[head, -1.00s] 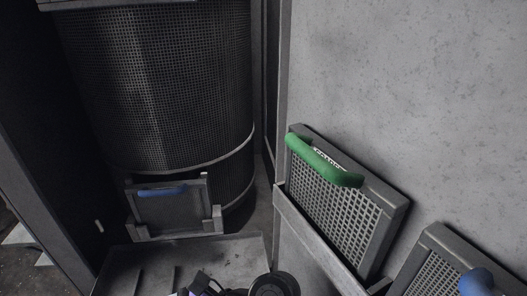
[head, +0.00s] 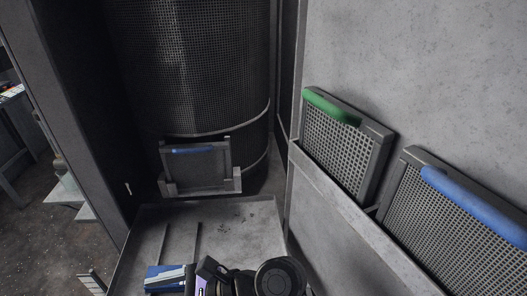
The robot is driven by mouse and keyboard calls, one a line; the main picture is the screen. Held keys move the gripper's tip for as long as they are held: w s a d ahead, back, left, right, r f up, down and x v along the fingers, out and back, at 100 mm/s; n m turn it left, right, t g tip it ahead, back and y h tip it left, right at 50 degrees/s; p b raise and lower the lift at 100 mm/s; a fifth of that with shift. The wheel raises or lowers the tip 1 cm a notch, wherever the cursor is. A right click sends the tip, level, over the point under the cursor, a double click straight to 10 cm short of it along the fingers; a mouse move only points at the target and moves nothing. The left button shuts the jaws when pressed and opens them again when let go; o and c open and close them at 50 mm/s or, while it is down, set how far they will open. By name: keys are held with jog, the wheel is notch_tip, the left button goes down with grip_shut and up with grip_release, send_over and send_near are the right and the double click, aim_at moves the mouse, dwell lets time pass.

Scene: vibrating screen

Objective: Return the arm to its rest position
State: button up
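Part of my arm (head: 275,276) shows at the bottom centre of the head view, a dark round joint beside a purple-and-black link. My gripper cannot be made out in this view, so its fingers and anything in them are hidden or out of frame.
A mesh drum (head: 195,65) stands behind a blue-handled panel (head: 198,170) in a holder. A green-handled screen (head: 345,150) and a blue-handled screen (head: 450,225) lean in a rack on the right wall. A grey tray surface (head: 225,222) lies below the drum. Floor shows at left.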

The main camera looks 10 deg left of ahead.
jog(key=w+d+n+t, duration=0.4)
jog(key=w+t, duration=0.5)
jog(key=w, duration=0.1)
jog(key=d+f+n+t+h+b, duration=0.4)
jog(key=d+t, duration=0.4)
jog(key=d, duration=0.8)
jog(key=s+d+f+n+t+h+b, duration=0.1)
jog(key=s+d+f+n+t+h, duration=0.15)
jog(key=s+d, duration=0.55)
jog(key=s+d+f+n+t+h+b, duration=0.15)
jog(key=s+d+h, duration=0.3)
jog(key=d, duration=0.55)
jog(key=s+d+f+g+h+b, duration=0.1)
jog(key=s+d, duration=0.2)
jog(key=s, duration=0.4)
jog(key=s+d+f+n+g+h+b, duration=0.1)
jog(key=s+d+f+b, duration=0.1)
jog(key=s, duration=0.6)
jog(key=shift+s+d+f+g, duration=0.15)
jog(key=shift+d+g, duration=0.25)
jog(key=shift+d, duration=0.3)
